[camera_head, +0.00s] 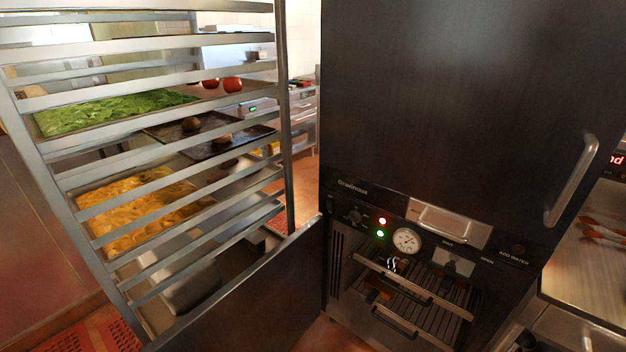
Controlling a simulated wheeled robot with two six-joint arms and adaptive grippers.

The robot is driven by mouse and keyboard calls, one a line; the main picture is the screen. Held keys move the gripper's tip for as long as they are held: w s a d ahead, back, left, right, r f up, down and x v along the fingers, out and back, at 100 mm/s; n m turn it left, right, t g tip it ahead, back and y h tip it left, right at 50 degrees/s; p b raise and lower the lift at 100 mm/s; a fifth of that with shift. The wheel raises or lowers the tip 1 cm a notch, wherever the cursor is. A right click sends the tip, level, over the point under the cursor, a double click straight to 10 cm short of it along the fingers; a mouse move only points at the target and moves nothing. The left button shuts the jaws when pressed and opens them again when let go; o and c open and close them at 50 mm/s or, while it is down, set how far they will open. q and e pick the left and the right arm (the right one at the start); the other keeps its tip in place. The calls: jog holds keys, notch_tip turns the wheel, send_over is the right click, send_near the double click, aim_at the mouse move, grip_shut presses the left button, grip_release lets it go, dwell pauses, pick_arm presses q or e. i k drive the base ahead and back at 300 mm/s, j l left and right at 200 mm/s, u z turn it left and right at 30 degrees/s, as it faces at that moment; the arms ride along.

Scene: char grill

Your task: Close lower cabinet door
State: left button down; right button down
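The cabinet is a tall dark unit with a control panel (450,235) across its middle. Its lower door (255,305) stands open, swung out to the left from the cabinet's left side toward me. The door's lower part is cut off by the bottom of the view. The open lower compartment (410,300) shows wire racks and dark handles inside. The upper door (460,100) is shut and has a long metal handle (571,180) at its right. I see neither of my grippers in this view.
A metal tray rack (283,130) with greens (115,110) and yellow food (140,210) stands on the left, close behind the open door. A metal counter (585,265) is at the right. A red floor mat (95,335) lies at the lower left.

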aim_at(269, 306)
jog(key=k+z, duration=0.1)
jog(key=k, duration=0.55)
jog(key=z, duration=1.55)
jog(key=k+j, duration=0.15)
jog(key=j, duration=0.35)
jog(key=k+j, duration=0.15)
jog(key=j, duration=0.4)
jog(key=k+j, duration=0.2)
jog(key=j, duration=0.3)
jog(key=k+j, duration=0.15)
jog(key=j, duration=0.35)
jog(key=k+j, duration=0.15)
jog(key=j, duration=0.35)
jog(key=k+j, duration=0.15)
jog(key=j, duration=0.4)
jog(key=k+j, duration=0.2)
jog(key=j, duration=0.3)
jog(key=k+j, duration=0.15)
jog(key=j, duration=0.35)
